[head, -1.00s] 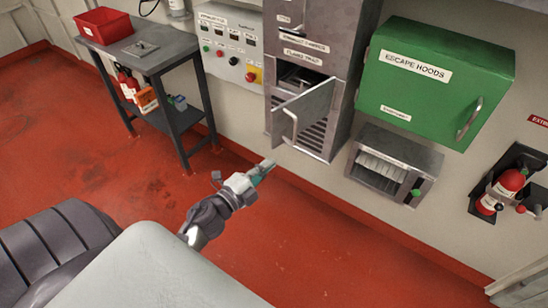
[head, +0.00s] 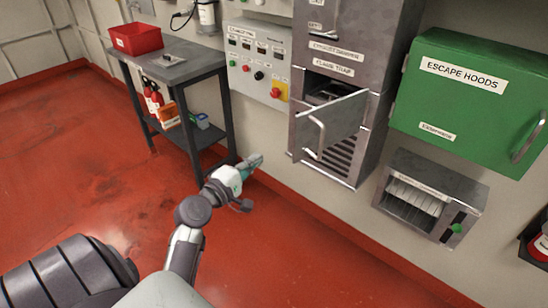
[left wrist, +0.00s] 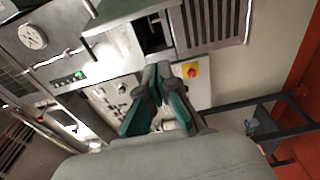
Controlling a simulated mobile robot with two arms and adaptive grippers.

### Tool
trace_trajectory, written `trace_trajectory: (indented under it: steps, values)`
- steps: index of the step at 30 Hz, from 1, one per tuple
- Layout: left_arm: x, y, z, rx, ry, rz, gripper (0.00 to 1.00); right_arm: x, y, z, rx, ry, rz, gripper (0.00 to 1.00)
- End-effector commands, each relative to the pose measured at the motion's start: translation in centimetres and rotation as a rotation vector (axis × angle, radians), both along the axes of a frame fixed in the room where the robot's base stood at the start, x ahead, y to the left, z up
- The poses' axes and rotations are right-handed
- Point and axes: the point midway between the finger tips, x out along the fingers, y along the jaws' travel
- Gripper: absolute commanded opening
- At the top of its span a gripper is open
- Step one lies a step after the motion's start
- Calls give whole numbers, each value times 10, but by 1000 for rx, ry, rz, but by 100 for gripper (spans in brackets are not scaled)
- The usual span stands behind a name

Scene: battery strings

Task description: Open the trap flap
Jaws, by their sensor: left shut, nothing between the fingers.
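The trap flap (head: 337,122) is a grey metal door with a bar handle (head: 318,132). It stands swung out from the steel cabinet, below the flame trap label (head: 333,66), and part of the dark opening (head: 328,90) shows behind it. My left gripper (head: 255,160) is low and to the left of the cabinet, apart from the flap and its handle. In the left wrist view its green-padded fingers (left wrist: 160,72) are shut and empty, with the cabinet's slotted grille (left wrist: 215,15) beyond them. My right gripper is not in view.
A control panel (head: 257,62) with buttons is on the wall left of the cabinet. A dark table (head: 190,62) with a red bin (head: 136,38) stands further left. A green escape hood box (head: 462,110) and a small dispenser (head: 462,190) are at right. The red floor is clear.

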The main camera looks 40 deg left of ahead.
Motion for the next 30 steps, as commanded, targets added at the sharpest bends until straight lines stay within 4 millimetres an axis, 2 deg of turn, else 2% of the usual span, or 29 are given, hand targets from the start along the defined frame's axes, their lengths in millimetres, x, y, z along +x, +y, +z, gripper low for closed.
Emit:
trace_trajectory:
  steps: [5,15,21,30]
  values:
    - [25,0,4,-1,-3,-2,0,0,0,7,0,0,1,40]
    - [97,2,3,1,-2,0,0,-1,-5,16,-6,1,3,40]
    - [88,-26,2,1,2,1,0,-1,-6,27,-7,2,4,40]
    - [84,-37,0,4,1,1,0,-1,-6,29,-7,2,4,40]
